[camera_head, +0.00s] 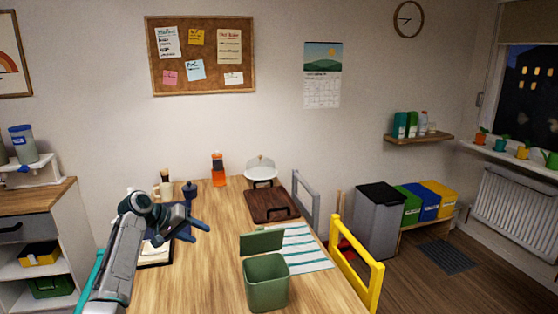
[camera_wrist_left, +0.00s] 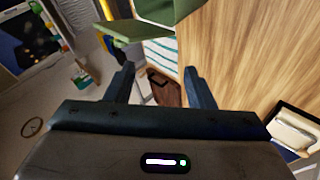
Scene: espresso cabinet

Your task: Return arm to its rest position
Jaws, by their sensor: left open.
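My left arm comes in from the left in the head view. Its gripper (camera_head: 194,228) is in the air over the left side of the wooden table (camera_head: 205,285). In the left wrist view the two dark fingers of the left gripper (camera_wrist_left: 158,82) stand apart with nothing between them. The gripper is clear of the green bin (camera_head: 266,282) to its right. My right gripper is not in view.
A green lid (camera_head: 261,241) is at the bin's back edge. A striped cloth (camera_head: 303,254), a dark brown board (camera_head: 270,204) and an orange-red bottle (camera_head: 218,170) are on the table. A yellow chair (camera_head: 355,265) stands at the right edge.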

